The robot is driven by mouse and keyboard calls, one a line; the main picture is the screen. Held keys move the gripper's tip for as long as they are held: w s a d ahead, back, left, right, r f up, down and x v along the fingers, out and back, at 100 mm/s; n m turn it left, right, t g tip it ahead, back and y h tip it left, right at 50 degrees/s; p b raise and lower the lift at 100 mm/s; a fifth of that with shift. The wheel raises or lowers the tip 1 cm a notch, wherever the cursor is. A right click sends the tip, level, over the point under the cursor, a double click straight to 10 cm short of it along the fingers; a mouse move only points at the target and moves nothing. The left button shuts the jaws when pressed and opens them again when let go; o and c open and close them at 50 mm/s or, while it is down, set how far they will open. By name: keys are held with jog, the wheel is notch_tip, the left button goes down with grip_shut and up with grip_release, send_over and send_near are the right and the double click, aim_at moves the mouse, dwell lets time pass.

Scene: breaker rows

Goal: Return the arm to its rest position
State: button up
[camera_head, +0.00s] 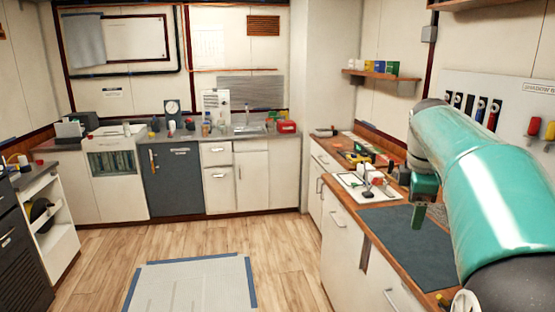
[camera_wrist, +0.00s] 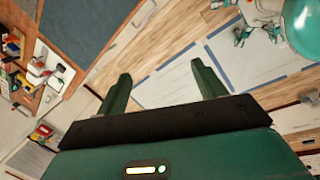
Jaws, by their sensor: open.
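My gripper (camera_head: 419,215) is green and shows at the right of the head view, at the end of my teal arm. It appears in front of the right-hand counter, near a dark mat. In the wrist view my gripper (camera_wrist: 163,85) has its two green fingers spread wide apart, with nothing between them. Floor and the taped sheet show beyond the fingers. The wrist picture is tilted. The arm is bent, with its upper link reaching forward along the right side of the head view.
The right counter (camera_head: 385,212) holds a dark mat (camera_head: 412,250), a white tray (camera_head: 350,188) and small items. A wall shelf (camera_head: 380,75) and hanging tools (camera_head: 470,108) are at right. Cabinets line the back wall. The wood floor (camera_head: 290,265) is open around a blue-taped sheet (camera_head: 190,287).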

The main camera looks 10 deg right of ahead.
jog(key=s+a+f+m+t, duration=0.1)
jog(key=s+a+f+m, duration=0.2)
jog(key=a, duration=0.4)
jog(key=s+a+f+m+t, duration=0.1)
jog(key=s+a+m, duration=0.1)
jog(key=s+a, duration=0.35)
jog(key=s+a+f+m+t, duration=0.1)
jog(key=s+a+f+m, duration=0.15)
jog(key=a, duration=0.65)
jog(key=s+a+f+m+y, duration=0.1)
jog(key=s+a+f+m, duration=0.3)
jog(key=s+a+f, duration=0.2)
jog(key=shift+s+f+t+y, duration=0.25)
jog(key=shift+f+t+y, duration=0.15)
jog(key=c, duration=0.7)
jog(key=shift+d+m, duration=0.2)
jog(key=shift+m, duration=0.05)
jog(key=shift+c, duration=0.2)
